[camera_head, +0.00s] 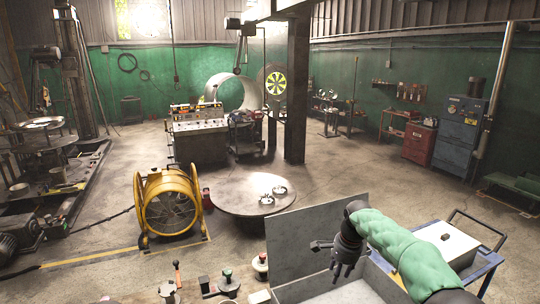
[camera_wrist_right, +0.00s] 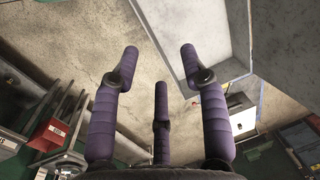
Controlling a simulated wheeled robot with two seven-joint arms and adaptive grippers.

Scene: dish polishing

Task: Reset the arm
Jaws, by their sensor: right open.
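My right gripper (camera_head: 340,255) is dark and sits at the end of a green-sleeved arm that comes in from the lower right. It is above a grey open box (camera_head: 318,235) at the bottom of the head view. In the right wrist view the purple fingers of this gripper (camera_wrist_right: 160,70) are spread wide apart, with nothing between them. Bare concrete floor shows beyond the fingers. My left gripper does not show in the head view.
A blue cart (camera_head: 485,262) with a white box (camera_head: 448,238) stands at the right. A yellow fan (camera_head: 168,203) and a low round table (camera_head: 240,197) stand ahead. Several small tools and a green-topped piece (camera_head: 229,282) lie along the bottom edge. Open floor lies right of the table.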

